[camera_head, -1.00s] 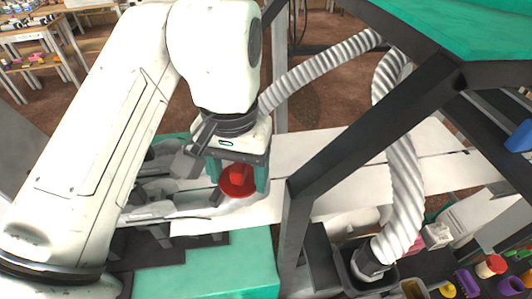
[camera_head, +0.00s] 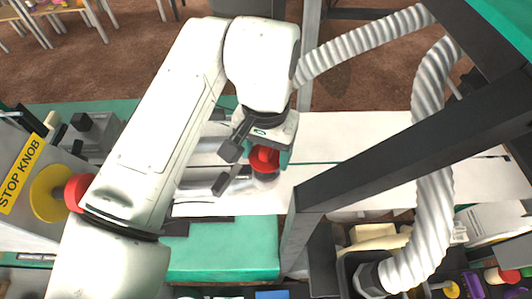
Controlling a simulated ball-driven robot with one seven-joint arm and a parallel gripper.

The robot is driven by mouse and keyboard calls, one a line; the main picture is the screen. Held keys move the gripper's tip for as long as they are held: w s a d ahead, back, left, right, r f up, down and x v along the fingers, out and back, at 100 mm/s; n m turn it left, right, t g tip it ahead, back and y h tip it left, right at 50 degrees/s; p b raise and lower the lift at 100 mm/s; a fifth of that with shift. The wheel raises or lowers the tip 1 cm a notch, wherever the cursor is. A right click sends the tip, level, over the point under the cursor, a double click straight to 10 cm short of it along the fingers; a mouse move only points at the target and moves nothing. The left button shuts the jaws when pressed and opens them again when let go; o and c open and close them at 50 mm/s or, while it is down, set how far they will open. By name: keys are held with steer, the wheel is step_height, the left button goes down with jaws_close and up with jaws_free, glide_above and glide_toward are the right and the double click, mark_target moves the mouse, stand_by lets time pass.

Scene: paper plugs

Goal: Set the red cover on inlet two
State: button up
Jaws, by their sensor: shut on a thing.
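The red cover (camera_head: 262,161) is a small round red piece with a raised middle, held below my wrist. My gripper (camera_head: 268,154) is shut on it, with a teal finger showing at its right side. The cover hangs over the white work surface (camera_head: 345,150); its gap to what lies beneath cannot be judged. A pale rounded shape shows just under the cover. No inlet can be told for certain, and no number two is readable; my arm and wrist hide part of the area.
A yellow and red stop knob (camera_head: 50,193) is at the left. A green surface (camera_head: 225,252) lies in front.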

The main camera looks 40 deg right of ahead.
mark_target(265, 163)
steer(key=shift+f, duration=1.05)
steer(key=shift+f+b, duration=0.3)
steer(key=shift+f, duration=0.3)
steer(key=o, duration=1)
steer(key=shift+s, duration=0.1)
steer(key=shift+f, duration=0.1)
steer(key=shift+a, duration=0.1)
step_height(265, 163, up, 14)
steer(key=shift+f, duration=0.25)
